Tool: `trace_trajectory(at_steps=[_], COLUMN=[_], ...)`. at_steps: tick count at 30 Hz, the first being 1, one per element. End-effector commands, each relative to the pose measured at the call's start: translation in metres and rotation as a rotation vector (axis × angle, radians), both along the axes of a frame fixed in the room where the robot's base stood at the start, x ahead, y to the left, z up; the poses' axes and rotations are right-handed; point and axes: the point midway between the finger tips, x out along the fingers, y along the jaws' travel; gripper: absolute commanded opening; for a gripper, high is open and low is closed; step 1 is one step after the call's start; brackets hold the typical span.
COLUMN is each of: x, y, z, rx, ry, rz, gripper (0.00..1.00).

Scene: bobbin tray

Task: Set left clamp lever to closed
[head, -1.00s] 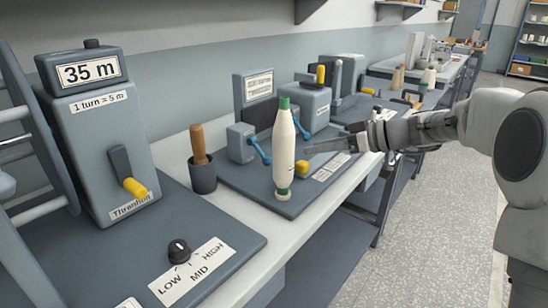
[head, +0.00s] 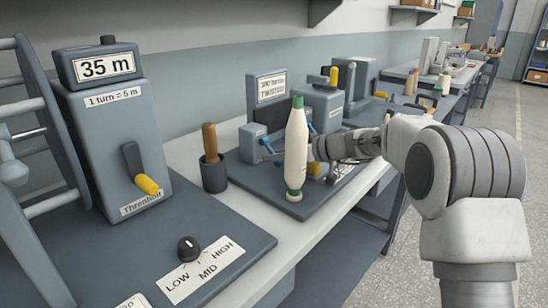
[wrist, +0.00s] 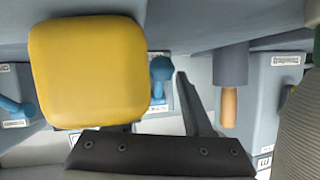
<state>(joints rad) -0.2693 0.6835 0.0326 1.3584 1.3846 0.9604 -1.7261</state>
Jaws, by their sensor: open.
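The twisting station in the head view has a left clamp with a blue lever (head: 266,146) and another blue lever (head: 312,129) further right. In the wrist view the blue lever near the wooden handle (wrist: 161,75) is close to my gripper (wrist: 158,108), and the other blue lever (wrist: 15,107) is at the far left. One dark finger shows just right of the nearer lever, seemingly apart from it. The other finger is mostly hidden behind a large yellow knob. My gripper is open and empty. In the head view its fingers are hidden behind the white bobbin.
The white bobbin (head: 296,155) with a green top stands upright in front of my gripper. A yellow knob (wrist: 88,70) fills the wrist view's left foreground. A wooden handle (head: 210,140) stands in a dark cup (head: 214,176) left of the station.

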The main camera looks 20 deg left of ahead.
Motion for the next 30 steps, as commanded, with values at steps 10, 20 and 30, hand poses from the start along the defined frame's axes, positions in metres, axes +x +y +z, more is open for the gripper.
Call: trace_trajectory(at_steps=[10, 20, 30], x=[0.0028, 0.0026, 0.0022], y=[0.0132, 0.0127, 0.0121], z=[-0.0052, -0.0052, -0.0078], rx=[0.001, 0.000, -0.003], ry=[-0.001, 0.000, 0.003], rz=[-0.001, 0.000, 0.001], gripper=[0.51, 0.13, 0.00])
